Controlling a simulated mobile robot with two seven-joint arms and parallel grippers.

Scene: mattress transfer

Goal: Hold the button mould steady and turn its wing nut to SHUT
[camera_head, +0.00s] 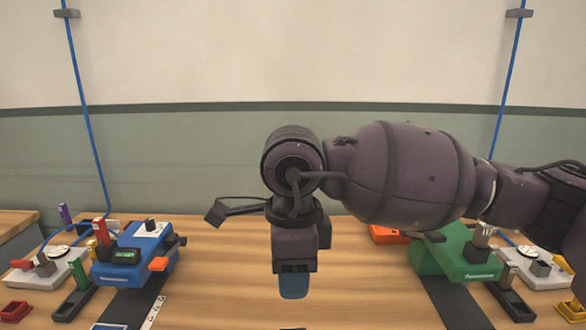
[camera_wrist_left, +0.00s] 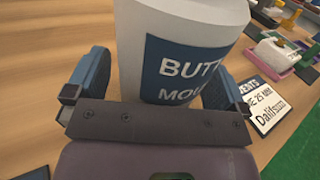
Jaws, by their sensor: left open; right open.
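The button mould (camera_wrist_left: 185,25) is a white round body with a blue label, partly readable as "BUTT" and "MOU". It shows only in the left wrist view, with its top cut off. My left gripper (camera_wrist_left: 157,88) is open, with one blue finger on each side of the mould; I cannot tell whether either touches it. My right gripper (camera_head: 293,286) points down over the middle of the table in the head view; it is open, its fingers overlapping from this side. The wing nut and its SHUT mark are not in view.
A blue machine (camera_head: 135,262) stands at the left and a green machine (camera_head: 455,258) at the right of the wooden table (camera_head: 220,290). Grey plates with small fixtures lie farther out. A printed card (camera_wrist_left: 264,106) lies beside the mould. The table middle looks clear.

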